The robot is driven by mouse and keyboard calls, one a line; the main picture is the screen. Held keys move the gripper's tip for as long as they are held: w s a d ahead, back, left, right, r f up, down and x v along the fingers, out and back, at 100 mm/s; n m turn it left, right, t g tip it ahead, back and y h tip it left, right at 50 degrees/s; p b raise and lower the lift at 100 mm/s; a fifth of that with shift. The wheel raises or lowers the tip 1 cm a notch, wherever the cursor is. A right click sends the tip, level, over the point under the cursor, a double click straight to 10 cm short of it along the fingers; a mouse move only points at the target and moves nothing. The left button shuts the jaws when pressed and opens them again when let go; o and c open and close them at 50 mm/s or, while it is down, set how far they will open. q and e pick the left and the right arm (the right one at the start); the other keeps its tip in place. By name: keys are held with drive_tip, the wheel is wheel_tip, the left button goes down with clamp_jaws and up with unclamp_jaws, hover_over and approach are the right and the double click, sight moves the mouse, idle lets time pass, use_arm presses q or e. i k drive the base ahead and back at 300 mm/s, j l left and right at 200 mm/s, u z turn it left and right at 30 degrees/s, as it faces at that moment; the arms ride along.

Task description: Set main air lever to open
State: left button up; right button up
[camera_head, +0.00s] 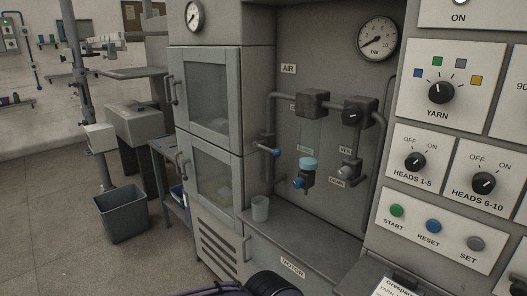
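Neither gripper's fingers show. A dark rounded part at the bottom edge seems to be mine, and nothing touches the lever.
A bar gauge (377,39), a filter unit with a light blue collar (309,164) and a black knob (353,116) sit right of the lever. A cup (260,208) stands on the ledge below. The control panel (441,128) is at the right, glass-doored cabinets (213,92) left.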

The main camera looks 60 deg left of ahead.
sight(256, 144)
drive_tip(key=u, duration=2.05)
